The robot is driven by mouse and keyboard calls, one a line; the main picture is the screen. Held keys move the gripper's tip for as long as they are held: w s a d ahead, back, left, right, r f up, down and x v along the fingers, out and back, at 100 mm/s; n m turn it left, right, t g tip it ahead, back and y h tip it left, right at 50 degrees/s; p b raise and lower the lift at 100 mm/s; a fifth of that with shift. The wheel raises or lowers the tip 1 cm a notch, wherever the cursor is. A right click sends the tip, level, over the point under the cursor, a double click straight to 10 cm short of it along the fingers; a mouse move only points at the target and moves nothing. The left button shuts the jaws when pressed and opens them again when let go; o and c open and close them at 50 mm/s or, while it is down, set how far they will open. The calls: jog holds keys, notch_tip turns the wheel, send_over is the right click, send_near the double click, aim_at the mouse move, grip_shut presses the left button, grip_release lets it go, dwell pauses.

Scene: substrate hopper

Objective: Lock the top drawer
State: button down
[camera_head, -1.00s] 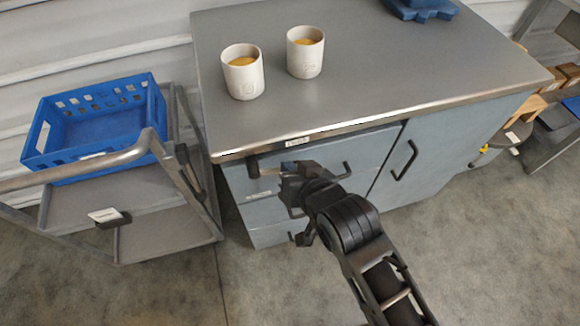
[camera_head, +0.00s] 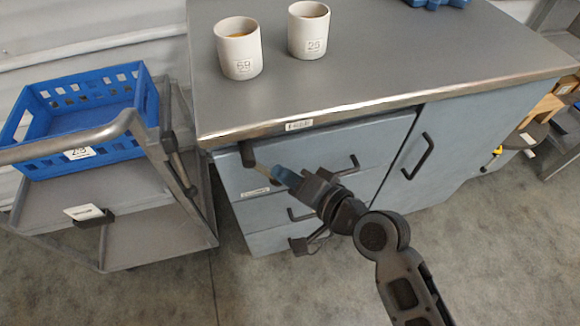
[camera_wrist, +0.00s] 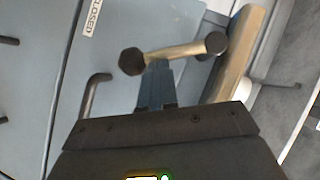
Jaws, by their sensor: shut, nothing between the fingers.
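The top drawer (camera_head: 330,143) is flush in the grey cabinet, just under the worktop. At its left end is a lever, a tan bar (camera_wrist: 178,51) with a dark knob at each end. In the head view the lever (camera_head: 260,167) slopes down to the right, and my gripper partly hides its lower end. My gripper (camera_head: 284,174) is shut and empty, with its blue fingertips at that end. In the wrist view the fingertips (camera_wrist: 156,68) are against or very close to the bar beside one knob. A label reading "CLOSED" (camera_wrist: 92,17) is on the drawer front.
Two cups (camera_head: 238,48) (camera_head: 308,29) stand on the worktop (camera_head: 400,60). Drawer handles (camera_head: 340,166) and a cabinet door handle (camera_head: 418,156) stick out near my arm. A cart (camera_head: 150,225) with a blue crate (camera_head: 80,110) is at the left. Floor in front is clear.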

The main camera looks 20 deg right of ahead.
aim_at(277, 186)
jog(key=a+f+m+y+b, duration=0.1)
jog(key=b, duration=0.2)
jog(key=f+m+t+b, duration=0.1)
jog(key=m+b, duration=0.1)
jog(key=b, duration=0.1)
jog(key=shift+a+f+y, duration=0.3)
jog(key=shift+a+y, duration=0.1)
jog(key=a+m+t+b, duration=0.1)
jog(key=b, duration=0.2)
jog(key=shift+a+m+y, duration=0.1)
jog(key=shift+m+y, duration=0.2)
